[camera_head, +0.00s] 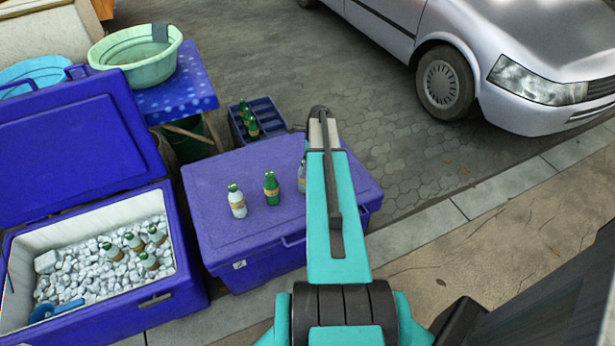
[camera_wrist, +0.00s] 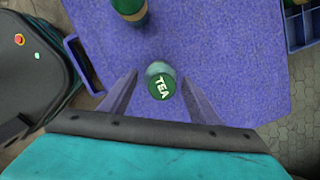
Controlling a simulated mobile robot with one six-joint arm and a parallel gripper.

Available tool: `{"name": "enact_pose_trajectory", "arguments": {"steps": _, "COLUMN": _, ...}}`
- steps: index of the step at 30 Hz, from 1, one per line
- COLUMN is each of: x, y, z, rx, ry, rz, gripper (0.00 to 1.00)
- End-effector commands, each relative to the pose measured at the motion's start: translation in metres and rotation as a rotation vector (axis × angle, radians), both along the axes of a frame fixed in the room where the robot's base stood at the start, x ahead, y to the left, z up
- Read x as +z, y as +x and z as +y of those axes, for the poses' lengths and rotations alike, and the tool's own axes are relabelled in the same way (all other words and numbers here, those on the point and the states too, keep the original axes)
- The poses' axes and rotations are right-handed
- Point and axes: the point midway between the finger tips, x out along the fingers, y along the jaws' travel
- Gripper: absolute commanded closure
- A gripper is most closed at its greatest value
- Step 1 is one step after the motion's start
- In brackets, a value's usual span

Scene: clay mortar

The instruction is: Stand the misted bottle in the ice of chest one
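A pale, misted-looking bottle (camera_head: 302,176) stands on the closed blue chest's lid (camera_head: 220,232), mostly hidden by my arm. The fingers are open, with gaps on both sides. A second pale bottle (camera_head: 237,204) and a clear green bottle (camera_head: 271,190) stand left of it. White ice (camera_head: 90,270) fills the open blue chest (camera_head: 190,290) at left. No chest number is readable.
Several bottles and a blue scoop (camera_head: 42,312) lie in the ice. The open chest's lid (camera_head: 70,150) stands raised behind. A bottle crate (camera_head: 262,106), a table with a green basin (camera_head: 150,70) and a parked car (camera_head: 480,60) are behind.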

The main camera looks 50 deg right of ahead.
Motion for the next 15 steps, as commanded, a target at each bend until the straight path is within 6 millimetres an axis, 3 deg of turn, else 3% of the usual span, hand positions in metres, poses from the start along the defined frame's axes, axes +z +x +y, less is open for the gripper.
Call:
{"name": "enact_pose_trajectory", "arguments": {"steps": 1, "x": 0.0000, "y": 0.0000, "z": 0.0000, "rx": 0.000, "ry": 0.000, "rz": 0.000, "gripper": 0.53}}
{"name": "enact_pose_trajectory", "arguments": {"steps": 7, "x": 0.0000, "y": -0.0001, "z": 0.0000, "rx": 0.000, "ry": 0.000, "rz": 0.000, "gripper": 0.86}}
{"name": "enact_pose_trajectory", "arguments": {"steps": 15, "x": 0.0091, "y": 0.0001, "z": -0.0001, "rx": 0.000, "ry": -0.001, "rz": -0.001, "gripper": 0.86}}
